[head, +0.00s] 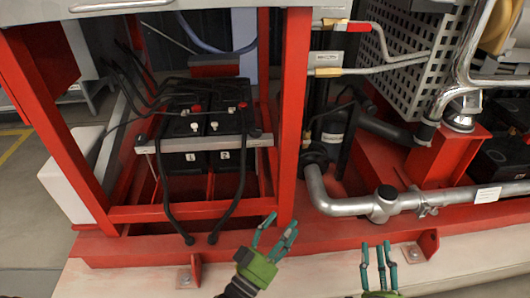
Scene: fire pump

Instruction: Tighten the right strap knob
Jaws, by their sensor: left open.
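A grey strap (212,143) runs across the front of two black batteries (205,123) in the red frame. A small dark piece at the strap's right end (256,133) may be the right strap knob; it is too small to tell. My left gripper (281,226) is green with teal fingers. It is open and empty, below and to the right of the batteries, in front of the red base rail. My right gripper (377,250) is open and empty at the lower edge, farther right. Neither gripper touches the strap.
A red upright post (292,120) stands just right of the batteries. Black cables (163,190) hang in front of them. A silver pipe (345,206) and a perforated grey guard (418,55) fill the right side. A white box (70,180) stands at left.

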